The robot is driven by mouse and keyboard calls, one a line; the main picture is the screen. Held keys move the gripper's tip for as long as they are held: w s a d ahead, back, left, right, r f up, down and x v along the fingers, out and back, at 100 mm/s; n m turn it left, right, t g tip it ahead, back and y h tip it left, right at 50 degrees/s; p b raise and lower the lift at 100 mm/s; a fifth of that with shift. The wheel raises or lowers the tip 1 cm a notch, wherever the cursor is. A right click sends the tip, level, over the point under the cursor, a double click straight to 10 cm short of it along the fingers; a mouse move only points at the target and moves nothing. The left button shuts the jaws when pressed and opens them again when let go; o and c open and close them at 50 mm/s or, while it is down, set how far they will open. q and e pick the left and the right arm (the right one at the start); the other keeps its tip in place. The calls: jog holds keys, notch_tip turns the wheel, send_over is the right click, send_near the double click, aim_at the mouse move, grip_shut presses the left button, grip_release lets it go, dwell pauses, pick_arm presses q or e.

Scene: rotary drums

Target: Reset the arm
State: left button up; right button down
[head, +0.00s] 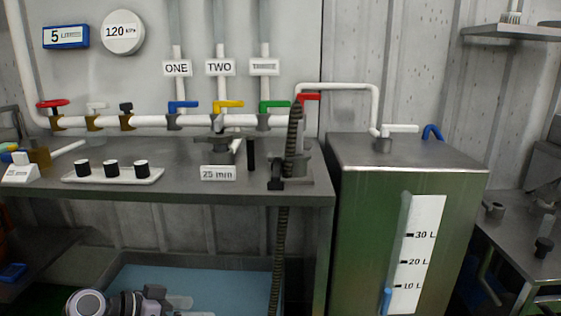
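Part of my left arm shows at the bottom left of the head view, low in front of the blue-floored basin below the bench. A grey joint leads to dark parts of my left gripper (158,297). The fingers are small and partly cut off by the lower edge, so I cannot tell whether they are open or shut. Nothing is clearly held there. My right arm and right gripper are not in view.
A metal bench (110,186) holds a tray (70,178) with three dark, white-topped knobs and a "25 mm" sign (218,173). Piping with coloured valves (228,105) runs behind. A ribbed hose (281,240) hangs down. A green tank (365,240) stands right.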

pick_arm(q)
jog(key=s+f+n+t+y, duration=0.2)
jog(key=s+f+n+y, duration=0.3)
jog(key=s+f, duration=1)
jog(key=s+t+y, duration=0.1)
jog(key=s+y, duration=0.2)
jog(key=s, duration=0.5)
notch_tip(320, 180, up, 14)
jog(key=s+a+p, duration=0.1)
jog(key=p, duration=1.5)
jog(key=shift+s+a+f+m+t, duration=0.2)
jog(key=shift+a+f+m+t, duration=0.1)
jog(key=shift+a+t, duration=0.1)
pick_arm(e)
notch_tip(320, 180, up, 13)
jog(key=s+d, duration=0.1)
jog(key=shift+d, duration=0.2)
